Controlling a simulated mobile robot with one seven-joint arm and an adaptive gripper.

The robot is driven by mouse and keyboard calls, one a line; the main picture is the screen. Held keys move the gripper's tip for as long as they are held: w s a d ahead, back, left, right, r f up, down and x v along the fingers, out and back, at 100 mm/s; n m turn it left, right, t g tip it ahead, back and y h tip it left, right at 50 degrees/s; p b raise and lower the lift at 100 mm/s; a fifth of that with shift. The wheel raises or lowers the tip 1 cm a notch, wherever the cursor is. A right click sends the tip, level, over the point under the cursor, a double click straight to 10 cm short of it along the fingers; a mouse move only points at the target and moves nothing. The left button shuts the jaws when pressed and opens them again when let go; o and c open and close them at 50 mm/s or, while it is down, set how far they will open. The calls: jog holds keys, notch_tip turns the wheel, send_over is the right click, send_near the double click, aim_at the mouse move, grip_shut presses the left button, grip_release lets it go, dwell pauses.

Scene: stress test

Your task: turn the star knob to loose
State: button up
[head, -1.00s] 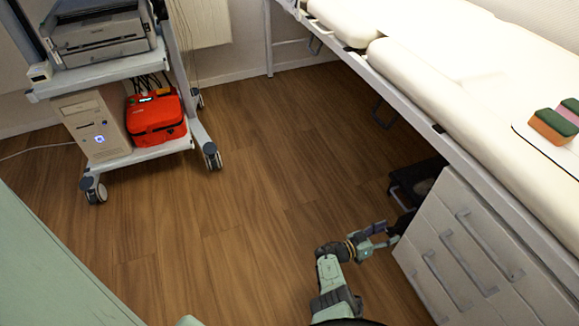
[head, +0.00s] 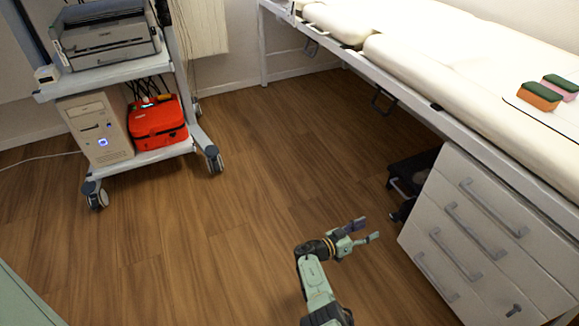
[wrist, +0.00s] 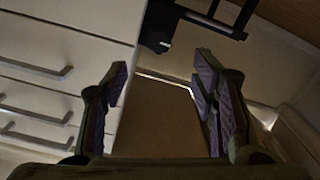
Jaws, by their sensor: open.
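My gripper (head: 366,231) is open and empty above the wooden floor, left of the white drawer cabinet. In the wrist view its two fingers (wrist: 162,75) stand wide apart with nothing between them. A black fitting with a small grey-ended part (wrist: 158,41) shows ahead, beyond the fingertips and beside the cabinet. It is too dark to tell whether this is the star knob. In the head view a small dark knob-like thing (head: 513,310) sits low on the cabinet front, also too small to identify. Neither touches my gripper.
The drawer cabinet (head: 470,269) stands under the bed (head: 440,80) at the right. A black frame (head: 414,170) lies beside it. A trolley (head: 148,162) holds a printer, a computer and a red case (head: 157,122). The middle floor (head: 235,200) is clear.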

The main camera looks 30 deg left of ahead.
jog(key=w+a+r+n+y+p, duration=0.1)
jog(key=a+r+y, duration=0.2)
jog(key=a+r, duration=0.3)
jog(key=w+a+r+n+y+p, duration=0.1)
jog(key=a+r+y, duration=0.3)
jog(key=a, duration=0.9)
jog(key=w+a+r+n+y+p, duration=0.1)
jog(key=a+r+y+p, duration=0.1)
jog(key=a+r, duration=0.7)
jog(key=shift+a+n+y, duration=0.4)
jog(key=shift+a+y, duration=0.3)
jog(key=shift+w, duration=0.1)
